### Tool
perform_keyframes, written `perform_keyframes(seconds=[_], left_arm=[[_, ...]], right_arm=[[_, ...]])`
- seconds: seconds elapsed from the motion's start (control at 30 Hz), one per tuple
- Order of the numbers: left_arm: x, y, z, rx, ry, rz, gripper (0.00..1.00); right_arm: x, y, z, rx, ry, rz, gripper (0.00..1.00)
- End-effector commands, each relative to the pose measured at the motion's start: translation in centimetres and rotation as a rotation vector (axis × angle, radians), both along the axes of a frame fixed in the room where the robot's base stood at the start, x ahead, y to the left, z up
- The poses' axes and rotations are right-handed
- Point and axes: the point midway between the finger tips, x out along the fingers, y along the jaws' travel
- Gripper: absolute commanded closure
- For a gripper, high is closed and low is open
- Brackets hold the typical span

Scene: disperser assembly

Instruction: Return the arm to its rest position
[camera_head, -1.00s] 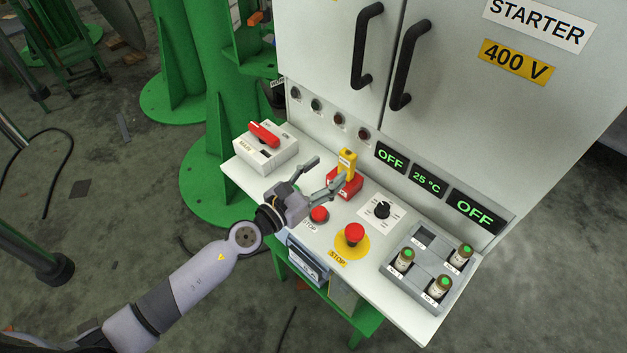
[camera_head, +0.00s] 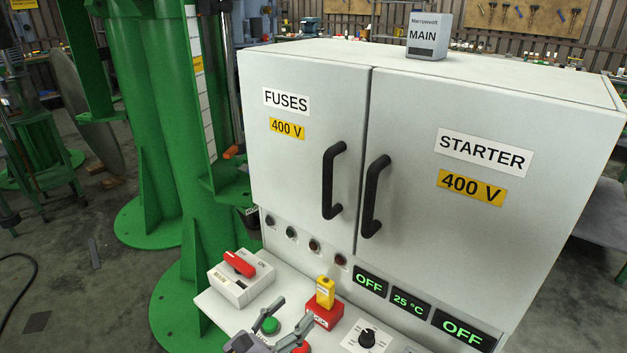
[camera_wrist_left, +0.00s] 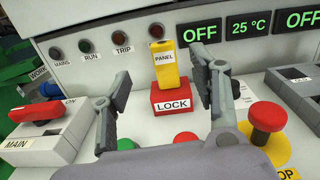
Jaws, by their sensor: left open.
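My left gripper (camera_head: 293,316) shows at the bottom of the head view, over the panel shelf, open and empty. In the left wrist view its two fingers (camera_wrist_left: 160,78) stand wide apart, with the red LOCK block (camera_wrist_left: 171,98) and the yellow PANEL piece (camera_wrist_left: 163,65) seen between them. The yellow piece (camera_head: 325,292) stands upright on the red block (camera_head: 322,314) and appears apart from the fingers. Most of my left arm is below the head view's edge. My right gripper is not in view.
A red-handled switch box (camera_head: 240,278) stands on the shelf to the left. A black knob (camera_head: 367,338) is to the right. A red mushroom button (camera_wrist_left: 266,118) shows in the wrist view. The grey cabinet (camera_head: 470,110) with black door handles rises behind.

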Motion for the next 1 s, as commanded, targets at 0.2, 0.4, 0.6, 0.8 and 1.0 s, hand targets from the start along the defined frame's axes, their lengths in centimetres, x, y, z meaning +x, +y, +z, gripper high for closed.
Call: perform_keyframes(seconds=[0.2, 0.4, 0.6, 0.8, 1.0], left_arm=[[0.2, 4.6, 4.2, -0.616, 0.189, 0.277, 0.45], [-3.7, 14.4, 0.4, -1.515, 0.523, 0.794, 0.45], [-11.8, 17.0, -6.2, -2.075, 0.766, 1.254, 0.45], [-18.3, 15.9, -9.1, -2.34, 0.908, 1.582, 0.45], [-24.0, 13.9, -10.0, 2.286, -0.935, -1.716, 0.45]], right_arm=[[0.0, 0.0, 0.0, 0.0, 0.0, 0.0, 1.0], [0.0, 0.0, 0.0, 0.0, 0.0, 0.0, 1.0], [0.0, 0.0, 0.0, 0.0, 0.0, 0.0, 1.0], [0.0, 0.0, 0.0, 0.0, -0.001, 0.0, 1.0], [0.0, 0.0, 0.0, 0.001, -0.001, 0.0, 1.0]])
